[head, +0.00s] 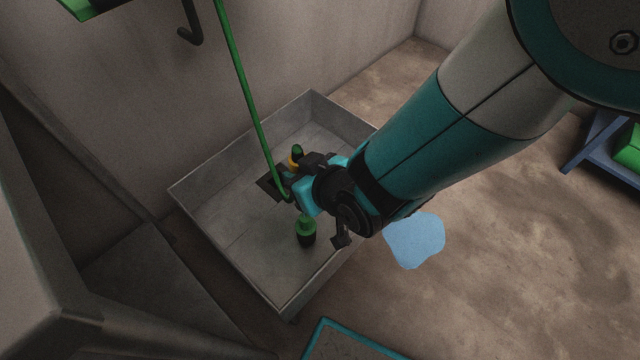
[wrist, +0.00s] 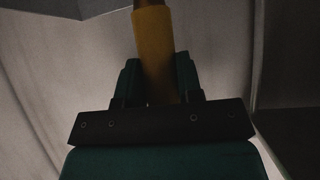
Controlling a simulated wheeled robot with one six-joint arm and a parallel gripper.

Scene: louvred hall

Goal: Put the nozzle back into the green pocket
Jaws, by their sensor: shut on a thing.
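The nozzle has a yellow band (head: 293,162) and a dark green end in the head view. It shows as a yellow cylinder (wrist: 153,50) with a brown tip in the wrist view. My gripper (head: 284,179) is shut on the nozzle, with one finger on each side of the yellow part, over the grey basin (head: 207,212). A green hose (head: 244,95) runs from the top of the head view down to my gripper. A green shape (head: 90,8) at the top left edge may be the pocket; it is cut off and its opening is hidden.
A dark hook (head: 190,25) hangs on the back wall. A small green and black piece (head: 306,229) shows in the basin. A flat blue patch (head: 415,239) lies on the floor right of it. A blue stand (head: 590,143) with green items is at the right.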

